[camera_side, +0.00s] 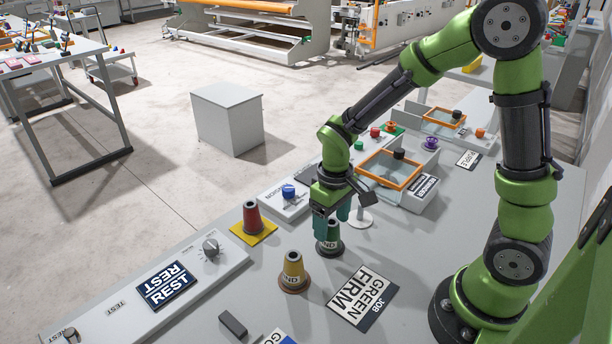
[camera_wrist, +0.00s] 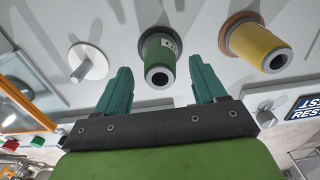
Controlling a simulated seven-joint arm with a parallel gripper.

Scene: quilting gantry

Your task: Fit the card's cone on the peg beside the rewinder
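The job card (camera_side: 362,298) reads "GREEN FIRM" and lies flat on the table. A green cone (camera_side: 329,246) stands upright on the table on a dark base; it also shows in the wrist view (camera_wrist: 159,62). My gripper (camera_side: 333,228) is above and around the cone's top, pointing down. In the wrist view my gripper's teal fingers (camera_wrist: 160,75) are apart on either side of the green cone, with gaps visible. The white peg (camera_side: 361,212) with its round base stands just behind, beside the rewinder (camera_side: 424,190); the wrist view shows this peg (camera_wrist: 85,66) bare.
A yellow cone (camera_side: 293,272) stands close to the left of the green one. A red cone (camera_side: 252,219) stands on a yellow square. A panel with a blue knob (camera_side: 289,191), a grey dial (camera_side: 211,246) and a "REST" sign (camera_side: 168,285) lies left. A dark block (camera_side: 233,324) is in front.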

